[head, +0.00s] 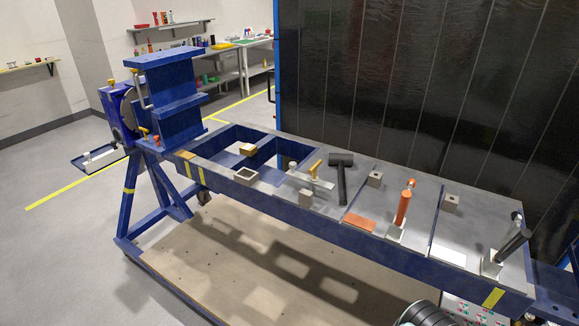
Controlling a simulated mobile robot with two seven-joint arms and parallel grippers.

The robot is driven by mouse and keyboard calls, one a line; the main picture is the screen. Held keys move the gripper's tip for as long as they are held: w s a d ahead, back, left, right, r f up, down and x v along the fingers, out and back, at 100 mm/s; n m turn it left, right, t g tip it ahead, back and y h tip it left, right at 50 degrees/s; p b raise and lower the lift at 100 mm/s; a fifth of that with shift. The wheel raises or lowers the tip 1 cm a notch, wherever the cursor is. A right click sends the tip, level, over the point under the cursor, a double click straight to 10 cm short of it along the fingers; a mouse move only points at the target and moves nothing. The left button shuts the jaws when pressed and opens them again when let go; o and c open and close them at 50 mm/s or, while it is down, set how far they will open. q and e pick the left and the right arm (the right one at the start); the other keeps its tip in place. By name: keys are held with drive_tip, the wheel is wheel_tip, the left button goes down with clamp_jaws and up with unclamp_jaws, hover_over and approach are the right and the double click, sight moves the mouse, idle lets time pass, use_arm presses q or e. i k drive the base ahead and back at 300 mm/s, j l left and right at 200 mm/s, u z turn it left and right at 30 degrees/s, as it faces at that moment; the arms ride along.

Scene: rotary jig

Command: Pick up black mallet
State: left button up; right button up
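A black mallet (341,166) lies on the grey top of the blue workbench (408,188), near its middle. Its wide head points to the back and its handle runs toward the front edge. Nothing covers it. Neither of my grippers is visible in the head view.
Left of the mallet lies a metal clamp with a yellow handle (315,168). To the right stand an orange-handled tool (403,205) and a dark-handled tool (513,245). An orange-brown plate (359,222) lies near the front edge. A dark panel (420,80) rises behind the bench.

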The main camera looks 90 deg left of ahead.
sight(341, 160)
drive_tip(key=u, duration=1.8)
